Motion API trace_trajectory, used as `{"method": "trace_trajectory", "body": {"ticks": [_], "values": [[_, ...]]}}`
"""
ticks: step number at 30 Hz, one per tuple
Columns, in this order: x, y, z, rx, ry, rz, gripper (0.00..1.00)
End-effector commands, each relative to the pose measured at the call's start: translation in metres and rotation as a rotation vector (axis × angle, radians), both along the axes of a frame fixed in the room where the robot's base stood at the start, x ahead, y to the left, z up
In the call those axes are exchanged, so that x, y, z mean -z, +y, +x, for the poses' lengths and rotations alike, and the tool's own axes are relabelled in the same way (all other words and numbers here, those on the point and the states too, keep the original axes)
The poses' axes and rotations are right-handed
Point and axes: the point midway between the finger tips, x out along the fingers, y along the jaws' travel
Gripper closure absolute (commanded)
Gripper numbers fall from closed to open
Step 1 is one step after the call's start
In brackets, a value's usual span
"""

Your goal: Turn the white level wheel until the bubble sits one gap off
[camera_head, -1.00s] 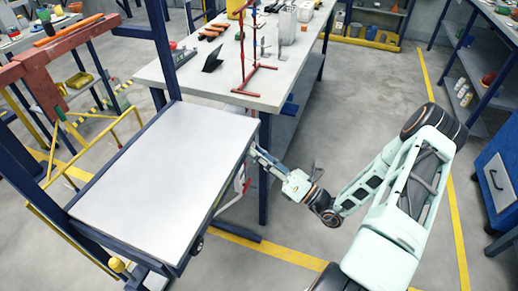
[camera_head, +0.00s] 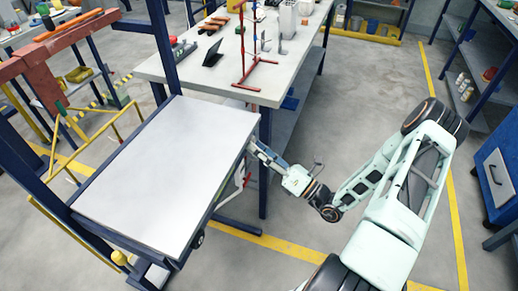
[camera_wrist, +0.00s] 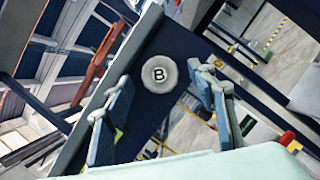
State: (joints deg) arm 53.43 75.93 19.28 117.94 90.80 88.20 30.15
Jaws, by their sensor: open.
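A round pale disc marked "B" (camera_wrist: 159,74) sits on a dark blue upright face in the wrist view. It may be the white level wheel, but I cannot tell for sure. My gripper (camera_wrist: 160,80) is open, with one blue finger on each side of the disc, and nothing is held. Whether the fingers touch it is unclear. In the head view my gripper (camera_head: 254,148) is at the right edge of a cart with a pale flat top (camera_head: 165,165). No bubble or level vial can be made out.
A grey workbench (camera_head: 245,85) with a red stand (camera_head: 243,70) and small tools is behind the cart. Its blue leg stands close behind my gripper. A blue cabinet (camera_head: 495,175) is at the right. The floor between is clear.

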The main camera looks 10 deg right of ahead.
Motion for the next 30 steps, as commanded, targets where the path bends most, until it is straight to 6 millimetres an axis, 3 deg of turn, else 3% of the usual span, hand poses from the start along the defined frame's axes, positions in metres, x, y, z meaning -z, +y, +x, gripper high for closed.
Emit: {"method": "trace_trajectory", "body": {"ticks": [8,21,30], "values": [[0.006,-0.014,-0.013,0.004,0.0,0.0,0.48],[0.031,-0.067,-0.076,0.002,0.001,0.0,0.48],[0.035,-0.076,-0.087,0.0,0.0,0.0,0.48]]}}
